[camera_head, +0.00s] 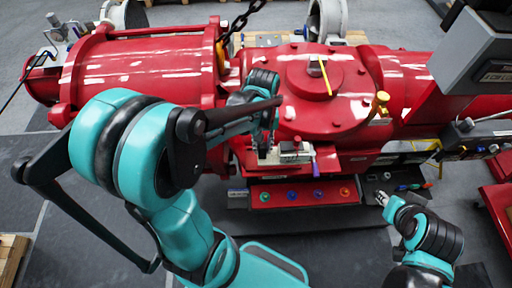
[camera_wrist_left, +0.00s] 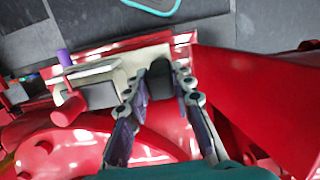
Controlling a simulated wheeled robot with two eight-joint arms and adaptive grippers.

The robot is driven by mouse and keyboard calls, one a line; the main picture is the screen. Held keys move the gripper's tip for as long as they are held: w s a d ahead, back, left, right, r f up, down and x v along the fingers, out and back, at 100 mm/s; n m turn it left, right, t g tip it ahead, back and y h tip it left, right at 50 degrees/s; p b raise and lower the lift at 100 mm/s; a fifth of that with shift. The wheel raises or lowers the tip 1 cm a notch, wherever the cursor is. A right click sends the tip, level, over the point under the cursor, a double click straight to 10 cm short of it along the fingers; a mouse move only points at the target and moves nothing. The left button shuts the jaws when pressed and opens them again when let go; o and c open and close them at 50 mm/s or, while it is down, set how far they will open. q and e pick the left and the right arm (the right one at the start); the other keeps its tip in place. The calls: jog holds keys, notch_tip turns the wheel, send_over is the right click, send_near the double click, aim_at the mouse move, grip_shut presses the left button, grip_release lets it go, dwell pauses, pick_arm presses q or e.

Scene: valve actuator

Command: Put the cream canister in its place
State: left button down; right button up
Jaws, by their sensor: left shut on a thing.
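My left gripper (camera_head: 266,152) is at the front of the red valve actuator, beside a small cream and grey fixture (camera_head: 294,152). In the left wrist view the gripper (camera_wrist_left: 163,98) is shut on a dark rounded thing (camera_wrist_left: 160,78). A cream-coloured body (camera_wrist_left: 126,65) lies right beside and behind it. I cannot tell whether the held thing is the cream canister, as the fingers hide much of it. My right gripper (camera_head: 383,198) is low at the right, near the dark end of the tray area; its fingers are too small to read.
The red actuator (camera_head: 140,62) fills the back. A red tray (camera_head: 330,196) with several coloured round pieces lies below the fixture. A chain (camera_head: 240,20) hangs at the top.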

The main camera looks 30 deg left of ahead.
pick_arm(q)
jog(key=a+f, duration=0.1)
jog(key=f, duration=0.1)
jog(key=a+f, duration=0.1)
jog(key=f, duration=0.1)
jog(key=w+a+f, duration=0.1)
jog(key=a+f, duration=0.1)
jog(key=shift+w+a+f, duration=0.1)
jog(key=shift+f, duration=0.3)
jog(key=shift+f+b, duration=0.1)
jog(key=shift+b, duration=0.2)
jog(key=c, duration=1.6)
grip_release()
